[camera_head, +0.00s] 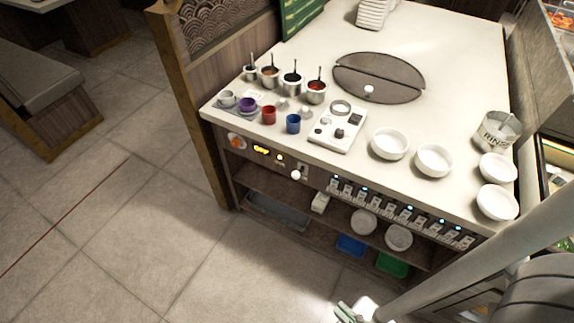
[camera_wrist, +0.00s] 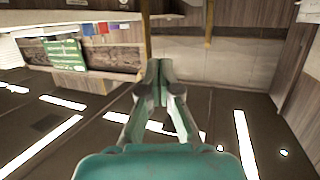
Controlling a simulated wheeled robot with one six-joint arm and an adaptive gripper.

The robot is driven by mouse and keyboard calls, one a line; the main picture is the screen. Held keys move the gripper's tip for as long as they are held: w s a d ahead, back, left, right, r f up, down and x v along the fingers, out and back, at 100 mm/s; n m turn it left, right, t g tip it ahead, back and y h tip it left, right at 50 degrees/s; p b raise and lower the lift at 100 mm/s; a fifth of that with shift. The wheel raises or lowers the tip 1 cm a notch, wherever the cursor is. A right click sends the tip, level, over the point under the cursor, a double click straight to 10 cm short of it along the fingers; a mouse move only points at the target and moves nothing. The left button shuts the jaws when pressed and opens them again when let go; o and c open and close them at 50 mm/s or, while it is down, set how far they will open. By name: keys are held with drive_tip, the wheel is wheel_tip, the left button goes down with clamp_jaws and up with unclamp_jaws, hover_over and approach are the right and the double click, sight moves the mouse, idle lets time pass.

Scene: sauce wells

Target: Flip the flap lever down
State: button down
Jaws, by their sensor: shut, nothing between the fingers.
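A small lever with a white ball knob (camera_head: 296,175) sticks out of the counter's front panel in the head view, right of an orange knob (camera_head: 237,141) and a lit yellow display (camera_head: 262,150). It looks like the flap lever; its knob hangs low in front of a small plate. My gripper (camera_head: 347,312) is at the bottom of the head view, in front of the counter and well apart from the lever. In the wrist view my gripper (camera_wrist: 157,72) has its fingertips together with nothing between them. I cannot make out the lever in the wrist view.
The counter top (camera_head: 440,75) carries sauce pots (camera_head: 291,84), coloured cups (camera_head: 293,123), a white control box (camera_head: 337,127), white bowls (camera_head: 390,143) and a round dark lid (camera_head: 378,78). Below, a row of switches (camera_head: 400,211) runs above an open shelf. The floor (camera_head: 150,240) at left is clear.

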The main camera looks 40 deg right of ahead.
drive_tip(key=w+d+f+m+g+h, duration=0.2)
drive_tip(key=w+d+f, duration=0.1)
drive_tip(key=w+f, duration=0.5)
drive_tip(key=w+d+f+m+g+h, duration=0.25)
drive_tip(key=w+f, duration=0.45)
drive_tip(key=w, duration=0.4)
drive_tip(key=w+d+r+m+g+h, duration=0.2)
drive_tip(key=w+d+r+m+h, duration=0.2)
drive_tip(key=w, duration=0.4)
drive_tip(key=w+d+r+m+g+h, duration=0.3)
drive_tip(key=w+d+r+m, duration=0.3)
drive_tip(key=w+m, duration=0.1)
drive_tip(key=shift+w+r+h, duration=0.2)
drive_tip(key=shift+w+h, duration=0.15)
